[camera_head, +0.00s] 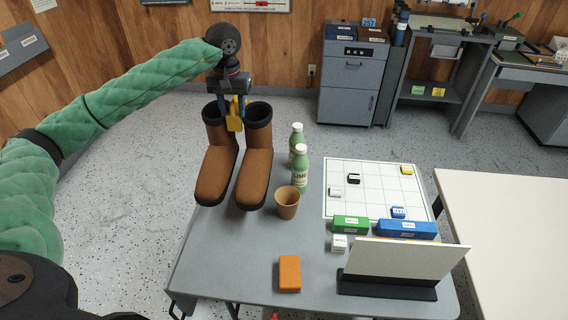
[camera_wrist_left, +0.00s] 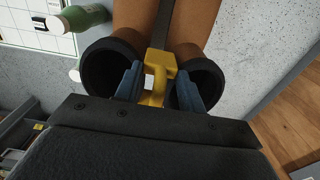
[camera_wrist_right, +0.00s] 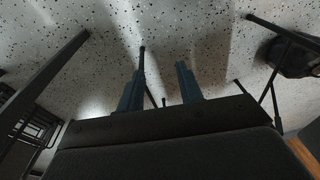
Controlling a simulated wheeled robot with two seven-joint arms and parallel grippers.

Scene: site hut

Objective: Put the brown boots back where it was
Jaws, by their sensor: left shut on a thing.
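The pair of brown boots (camera_head: 256,165) is upright at the far left corner of the grey table (camera_head: 225,250), toes toward me. I cannot tell whether the soles touch the table top. A yellow clip (camera_head: 235,118) sits between the two dark boot tops. My left gripper (camera_head: 236,108) is shut on this clip from above. In the left wrist view the blue fingers stand on both sides of the clip (camera_wrist_left: 158,75), between the boot openings (camera_wrist_left: 112,68). My right gripper (camera_wrist_right: 160,90) shows only in the right wrist view, open and empty above the speckled floor.
Right of the boots stand two green bottles (camera_head: 300,170) and a brown cup (camera_head: 287,203). A white grid board (camera_head: 375,180) with small blocks lies farther right. An orange block (camera_head: 289,274) and a white panel on a black stand (camera_head: 405,260) are nearer. The table's front left is clear.

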